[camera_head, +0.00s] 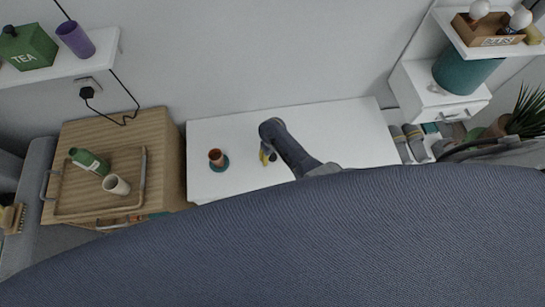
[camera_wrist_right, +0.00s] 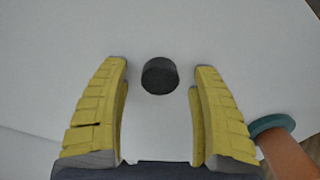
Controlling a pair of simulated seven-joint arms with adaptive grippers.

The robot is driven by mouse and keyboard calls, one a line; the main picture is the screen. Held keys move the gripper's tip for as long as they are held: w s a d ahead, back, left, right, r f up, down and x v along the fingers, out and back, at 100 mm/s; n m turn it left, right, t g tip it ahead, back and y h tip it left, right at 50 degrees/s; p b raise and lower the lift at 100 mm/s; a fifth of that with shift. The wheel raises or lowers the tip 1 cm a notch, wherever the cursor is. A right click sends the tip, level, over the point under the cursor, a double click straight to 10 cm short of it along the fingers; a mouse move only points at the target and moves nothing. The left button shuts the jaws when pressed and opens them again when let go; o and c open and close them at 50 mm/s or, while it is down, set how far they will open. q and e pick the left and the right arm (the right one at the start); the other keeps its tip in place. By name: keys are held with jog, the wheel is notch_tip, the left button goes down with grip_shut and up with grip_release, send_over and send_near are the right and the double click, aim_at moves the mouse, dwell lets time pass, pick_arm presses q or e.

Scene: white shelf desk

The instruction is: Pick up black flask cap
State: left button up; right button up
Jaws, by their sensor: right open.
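The black flask cap (camera_wrist_right: 160,76) is a small dark round piece on the white desk. In the right wrist view it lies just beyond and between the fingertips of my right gripper (camera_wrist_right: 160,68), touching neither finger. The right gripper is open, with yellow ridged fingers on either side. In the head view my right gripper (camera_head: 266,156) is low over the desk, left of its middle, and I cannot make out the cap there. My left gripper is not in view.
On the white desk (camera_head: 345,130), a brown cup (camera_head: 216,157) on a teal coaster (camera_head: 220,167) stands left of the right gripper. They also show beside the right finger in the wrist view. A wooden cabinet holds a tray (camera_head: 68,207) with a green bottle (camera_head: 88,161) and pale cup (camera_head: 116,185).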

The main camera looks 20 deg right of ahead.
jog(key=shift+o, duration=0.3)
jog(key=shift+f, duration=0.2)
jog(key=c, duration=1.2)
